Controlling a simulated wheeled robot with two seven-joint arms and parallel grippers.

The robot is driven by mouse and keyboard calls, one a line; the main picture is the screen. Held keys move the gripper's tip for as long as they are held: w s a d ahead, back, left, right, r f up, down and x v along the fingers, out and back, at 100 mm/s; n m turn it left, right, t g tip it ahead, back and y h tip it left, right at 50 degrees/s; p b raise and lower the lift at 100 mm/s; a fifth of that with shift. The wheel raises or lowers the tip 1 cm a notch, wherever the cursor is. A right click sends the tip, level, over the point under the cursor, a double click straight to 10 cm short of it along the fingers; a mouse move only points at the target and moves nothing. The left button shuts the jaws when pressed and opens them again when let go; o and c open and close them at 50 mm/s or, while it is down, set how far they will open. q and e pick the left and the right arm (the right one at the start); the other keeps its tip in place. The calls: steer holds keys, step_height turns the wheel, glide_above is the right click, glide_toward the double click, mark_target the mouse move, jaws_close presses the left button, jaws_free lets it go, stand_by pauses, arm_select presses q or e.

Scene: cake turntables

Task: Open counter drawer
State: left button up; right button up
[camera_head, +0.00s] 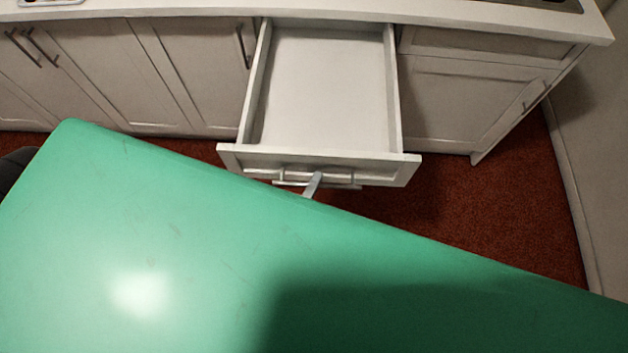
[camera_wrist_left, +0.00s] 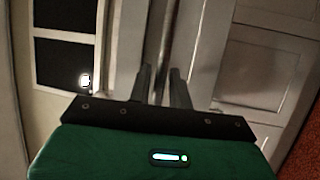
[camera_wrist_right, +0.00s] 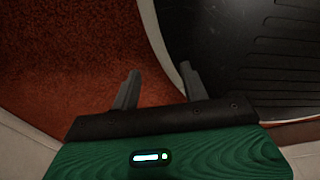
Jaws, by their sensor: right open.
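The counter drawer (camera_head: 320,90) is pulled far out of the white counter and is empty inside. Its front panel (camera_head: 400,172) faces me, with a bar handle (camera_head: 345,184) on it. My left gripper (camera_head: 314,183) is at the middle of this handle; most of it is hidden in the head view. In the left wrist view, its fingers (camera_wrist_left: 161,75) are close together on either side of the handle bar. My right gripper (camera_wrist_right: 160,70) is open and empty above the reddish floor, away from the drawer.
Closed cabinet doors (camera_head: 95,75) stand left of the drawer. A closed cabinet (camera_head: 480,100) is to its right, under the white countertop (camera_head: 380,10). Reddish carpet (camera_head: 470,220) is clear at the right, bounded by a wall (camera_head: 590,130). A dark ridged surface (camera_wrist_right: 255,45) lies beside my right gripper.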

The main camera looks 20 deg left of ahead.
arm_select(q)
steer(key=shift+s+f, duration=0.1)
steer(key=shift+s, duration=0.1)
steer(key=b+v, duration=0.3)
steer(key=v, duration=1)
steer(key=shift+s, duration=0.2)
arm_select(e)
steer(key=w, duration=0.3)
steer(key=shift+w+a+f, duration=0.15)
steer(key=shift+w+f, duration=0.1)
arm_select(q)
steer(key=shift+a, duration=0.1)
arm_select(e)
steer(key=shift+s+a+f, duration=0.1)
steer(key=shift+s, duration=0.15)
